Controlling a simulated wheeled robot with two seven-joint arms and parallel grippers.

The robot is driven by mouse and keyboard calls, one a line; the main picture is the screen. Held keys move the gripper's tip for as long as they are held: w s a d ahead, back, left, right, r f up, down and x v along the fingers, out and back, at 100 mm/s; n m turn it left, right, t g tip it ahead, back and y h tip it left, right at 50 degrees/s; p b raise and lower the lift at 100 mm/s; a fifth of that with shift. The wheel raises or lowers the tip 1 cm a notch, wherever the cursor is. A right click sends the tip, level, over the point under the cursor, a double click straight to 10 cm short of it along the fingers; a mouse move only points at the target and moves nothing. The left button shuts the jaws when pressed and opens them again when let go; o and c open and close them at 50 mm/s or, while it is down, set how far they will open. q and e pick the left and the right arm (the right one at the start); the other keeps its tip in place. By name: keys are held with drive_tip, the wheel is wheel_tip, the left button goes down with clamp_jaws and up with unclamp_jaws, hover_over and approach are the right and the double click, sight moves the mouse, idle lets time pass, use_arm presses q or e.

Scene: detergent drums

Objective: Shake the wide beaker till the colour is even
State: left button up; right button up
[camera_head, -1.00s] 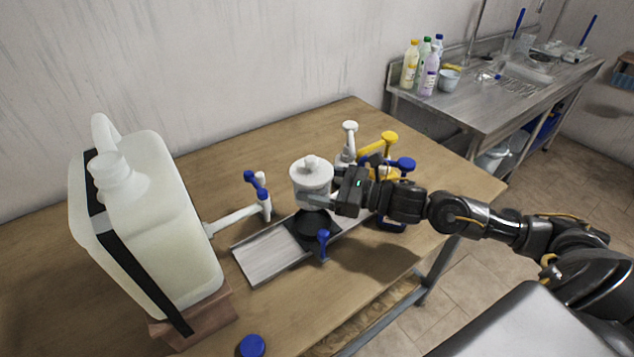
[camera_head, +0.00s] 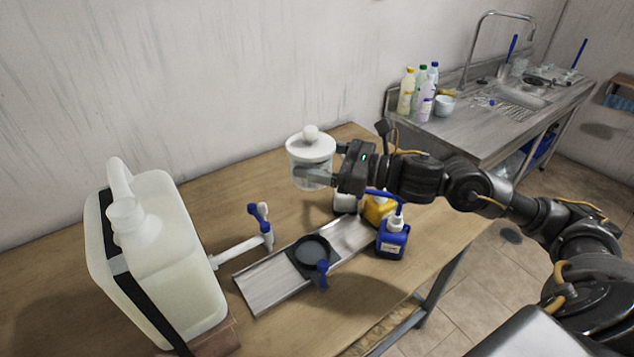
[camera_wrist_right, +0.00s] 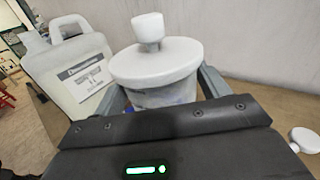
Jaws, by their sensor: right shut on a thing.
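The wide beaker (camera_head: 311,165) is a clear, short vessel with a white knobbed lid. My right gripper (camera_head: 315,178) is shut on its side and holds it upright in the air above the metal tray. In the right wrist view the beaker (camera_wrist_right: 160,95) sits between the two fingers, its lid (camera_wrist_right: 156,62) on top. The lid and fingers hide most of its contents, so I cannot tell whether the colour is even. My left gripper is not in view.
A large white drum (camera_head: 165,255) with a blue-handled tap (camera_head: 260,225) stands at the left. A metal tray (camera_head: 265,287) with a dark round holder (camera_head: 312,252) lies below the beaker. Blue (camera_head: 393,238) and yellow (camera_head: 378,208) pump bottles stand close on the right. A sink bench (camera_head: 480,115) is behind.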

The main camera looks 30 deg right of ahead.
wheel_tip(320, 180, down, 8)
drive_tip(key=r, duration=0.8)
drive_tip(key=shift+w+d, duration=0.1)
drive_tip(key=shift+d, duration=0.15)
drive_tip(key=shift+a+f, duration=0.2)
drive_tip(key=shift+f, duration=0.05)
wheel_tip(320, 180, down, 7)
drive_tip(key=r, duration=0.7)
drive_tip(key=shift+d+r, duration=0.2)
drive_tip(key=shift+r, duration=0.1)
drive_tip(key=shift+a+f, duration=0.15)
drive_tip(key=shift+f, duration=0.2)
wheel_tip(320, 180, down, 7)
wheel_tip(320, 180, up, 8)
drive_tip(key=shift+f, duration=0.5)
wheel_tip(320, 180, down, 7)
wheel_tip(320, 180, up, 8)
drive_tip(key=shift+f, duration=0.35)
wheel_tip(320, 180, down, 7)
